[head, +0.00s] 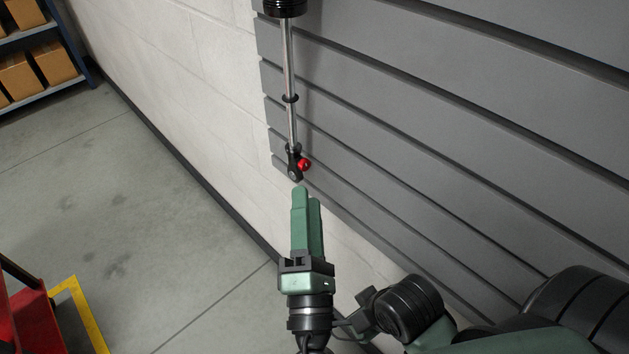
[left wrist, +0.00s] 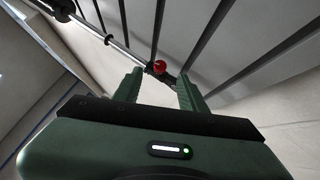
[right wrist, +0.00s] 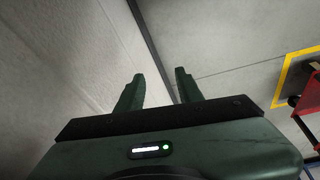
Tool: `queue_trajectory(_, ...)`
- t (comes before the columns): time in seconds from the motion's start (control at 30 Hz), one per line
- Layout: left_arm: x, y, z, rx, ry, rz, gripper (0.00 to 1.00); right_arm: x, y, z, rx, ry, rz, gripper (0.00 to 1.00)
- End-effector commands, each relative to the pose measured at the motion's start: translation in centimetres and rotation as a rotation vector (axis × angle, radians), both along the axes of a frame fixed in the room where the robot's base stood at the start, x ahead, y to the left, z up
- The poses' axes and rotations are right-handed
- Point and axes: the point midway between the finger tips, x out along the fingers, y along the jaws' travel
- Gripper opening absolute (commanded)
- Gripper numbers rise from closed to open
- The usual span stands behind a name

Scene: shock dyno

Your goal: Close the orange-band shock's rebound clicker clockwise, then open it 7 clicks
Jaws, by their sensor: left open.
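A shock hangs upright in front of the grey slatted wall. Its black body (head: 283,6) is cut off at the top of the head view, and its bright shaft (head: 289,70) runs down to a black end eye (head: 294,172). A red clicker knob (head: 305,164) sits on the right of that end; it also shows in the left wrist view (left wrist: 159,67). No orange band is visible. My left gripper (head: 307,194) is open, just below the end eye, and its fingers (left wrist: 159,74) hold nothing. My right gripper (right wrist: 158,74) is open and empty, away from the shock.
The grey slatted panel (head: 450,110) is close behind the shock and runs to the right. A pale block wall (head: 190,80) is to the left. Shelves with boxes (head: 20,75) stand far left. A red cart (head: 30,310) and yellow floor marking are lower left. The floor between is clear.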

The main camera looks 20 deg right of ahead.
Motion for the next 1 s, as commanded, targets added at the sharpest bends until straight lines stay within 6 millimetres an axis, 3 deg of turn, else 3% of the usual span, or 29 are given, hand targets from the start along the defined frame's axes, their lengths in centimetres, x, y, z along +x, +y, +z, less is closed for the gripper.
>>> queue_trajectory(0.3,4.0,-1.6,1.4,0.000,0.000,0.000,0.41,1.4,0.4,0.0,0.012,-0.061,0.005,0.36)
queue_trajectory(0.67,4.6,-1.8,1.7,-0.001,0.002,-0.001,0.41,1.8,0.5,0.2,0.015,-0.078,0.006,0.36)
queue_trajectory(0.83,4.5,-1.8,1.7,0.000,0.001,-0.001,0.00,1.8,0.5,0.2,0.015,-0.078,0.006,0.36)
queue_trajectory(1.0,4.5,-1.8,1.7,0.001,0.002,-0.001,0.00,1.8,0.5,0.3,0.015,-0.078,0.006,0.36)
